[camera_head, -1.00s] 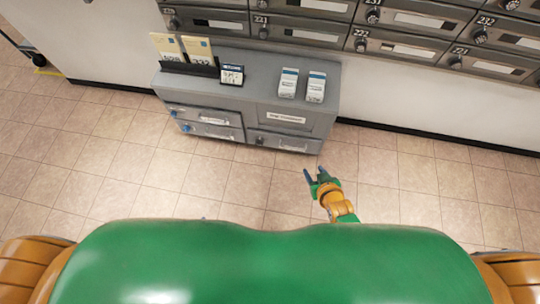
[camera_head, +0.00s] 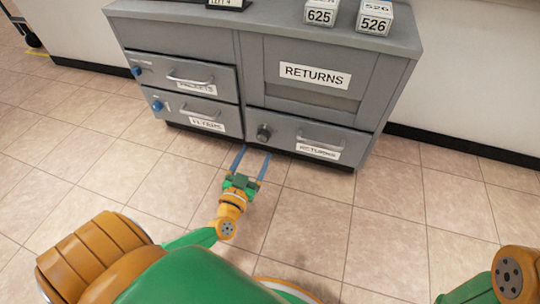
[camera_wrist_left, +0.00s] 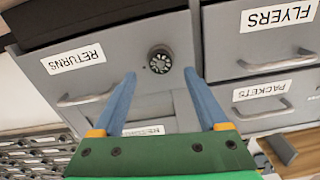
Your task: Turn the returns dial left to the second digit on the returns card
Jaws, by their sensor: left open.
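The returns dial (camera_head: 264,133) is a small dark round knob on the lower right drawer, left of its handle. It also shows in the left wrist view (camera_wrist_left: 160,59), seen upside down, with a light-marked rim. My left gripper (camera_head: 252,153) is open, with two blue fingers pointing at the drawer front just below the dial. In the left wrist view the fingertips (camera_wrist_left: 160,75) flank the dial's picture with nothing between them; contact does not show. The returns card cannot be surely told; a card reading "LEFT 4" (camera_head: 228,3) is cut off at the top edge. My right gripper is out of view.
The grey cabinet (camera_head: 250,30) has a RETURNS panel (camera_head: 315,75) above the RETURNS drawer handle (camera_head: 321,145). Blue-knobbed drawers (camera_head: 200,116) are on the left. Boxes numbered 625 (camera_head: 321,14) and 526 (camera_head: 375,20) stand on top. The tiled floor in front is clear.

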